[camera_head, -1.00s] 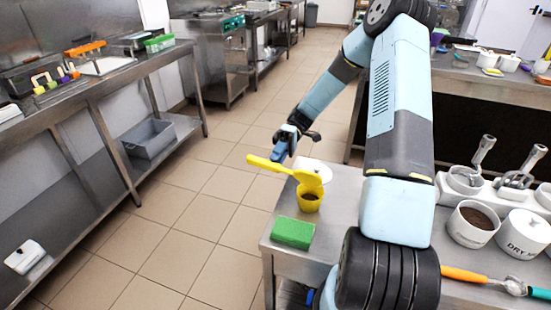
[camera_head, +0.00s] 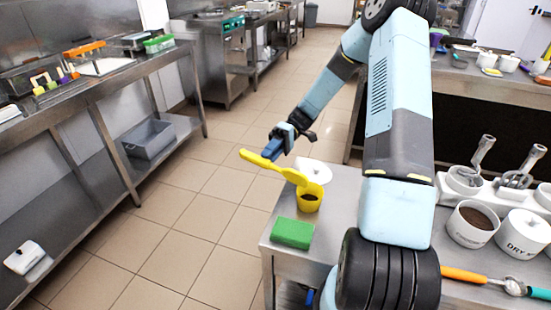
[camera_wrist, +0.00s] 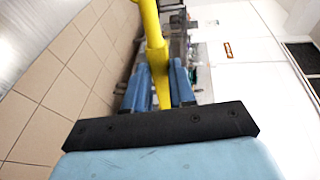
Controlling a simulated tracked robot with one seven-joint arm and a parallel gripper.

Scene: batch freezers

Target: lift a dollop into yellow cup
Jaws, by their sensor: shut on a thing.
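My gripper (camera_head: 272,150) is shut on the handle of a yellow spatula-like tool (camera_head: 262,161). The tool slants down to the right, and its head is at the yellow cup (camera_head: 307,204) near the left end of the steel table. Brown stuff shows inside the cup. I cannot tell whether the head touches the cup or carries a dollop. In the wrist view the yellow handle (camera_wrist: 152,35) runs between the two blue fingers (camera_wrist: 155,85); the tool's head and the cup are out of that view.
A tub of brown stuff (camera_head: 473,222) and a white "DRY" tub (camera_head: 521,235) stand right. An orange-handled tool (camera_head: 466,275) lies at the front.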

